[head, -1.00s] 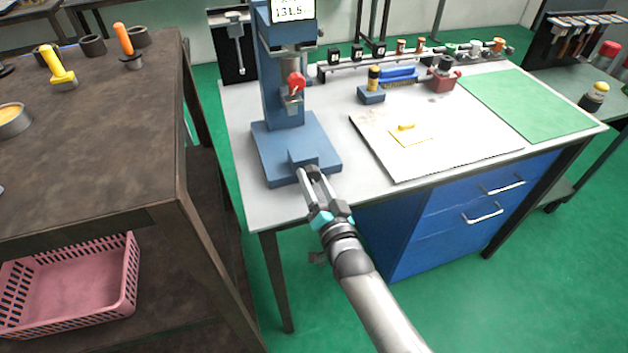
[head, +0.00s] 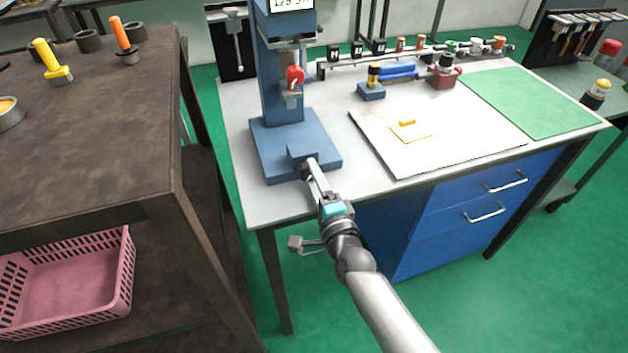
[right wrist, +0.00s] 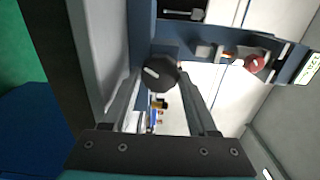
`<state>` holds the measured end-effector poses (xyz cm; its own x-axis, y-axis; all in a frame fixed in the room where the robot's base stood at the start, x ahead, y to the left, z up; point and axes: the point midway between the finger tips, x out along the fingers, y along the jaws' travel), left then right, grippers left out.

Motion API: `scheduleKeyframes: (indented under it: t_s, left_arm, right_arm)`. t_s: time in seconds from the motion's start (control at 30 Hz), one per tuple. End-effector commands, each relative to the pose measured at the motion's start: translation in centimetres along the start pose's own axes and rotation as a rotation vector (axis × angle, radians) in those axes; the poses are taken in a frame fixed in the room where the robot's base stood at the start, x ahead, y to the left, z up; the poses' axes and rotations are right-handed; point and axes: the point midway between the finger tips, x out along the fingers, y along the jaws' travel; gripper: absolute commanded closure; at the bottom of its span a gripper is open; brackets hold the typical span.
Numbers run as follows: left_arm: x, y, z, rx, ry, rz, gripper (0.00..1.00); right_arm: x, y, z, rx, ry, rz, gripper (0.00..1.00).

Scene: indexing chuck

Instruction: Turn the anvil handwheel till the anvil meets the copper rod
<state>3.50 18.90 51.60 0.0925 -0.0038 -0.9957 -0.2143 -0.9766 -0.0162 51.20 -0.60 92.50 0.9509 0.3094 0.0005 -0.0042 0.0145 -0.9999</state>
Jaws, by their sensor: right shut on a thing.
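The blue press-like stand (head: 282,75) stands on the left of the grey bench, with a red knob (head: 294,76) on its front and a numeric display (head: 291,5) on top. The dark round anvil handwheel (right wrist: 160,73), with a pale line on its face, sits at the base's front. My right gripper (head: 310,170) is shut on it, one finger on each side in the right wrist view. A pale block (right wrist: 203,51), seemingly the anvil, shows near a small copper-coloured piece (right wrist: 227,54), seemingly the rod. Any contact between them is unclear. My left gripper is not in view.
A white board (head: 465,150) with a small yellow piece lies right of the stand, and a green mat (head: 530,100) lies beyond it. A blue block with a yellow-topped tool (head: 372,90) stands behind the board. A brown table (head: 90,130) is at the left.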

Motion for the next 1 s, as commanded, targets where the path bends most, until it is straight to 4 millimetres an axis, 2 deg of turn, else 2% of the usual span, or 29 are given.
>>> scheduleKeyframes:
  t_s: [0.2, 0.5, 1.0]
  left_arm:
    - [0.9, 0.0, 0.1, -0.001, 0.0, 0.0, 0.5]
    - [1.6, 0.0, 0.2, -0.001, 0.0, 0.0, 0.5]
    - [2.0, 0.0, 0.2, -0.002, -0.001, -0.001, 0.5]
  right_arm:
    - [0.0, 0.1, -0.1, 0.197, 0.002, -0.002, 0.97]
    - [0.0, 0.1, 0.0, 0.399, 0.002, -0.001, 0.97]
    - [0.0, 0.1, 0.0, 0.51, 0.001, 0.0, 0.97]
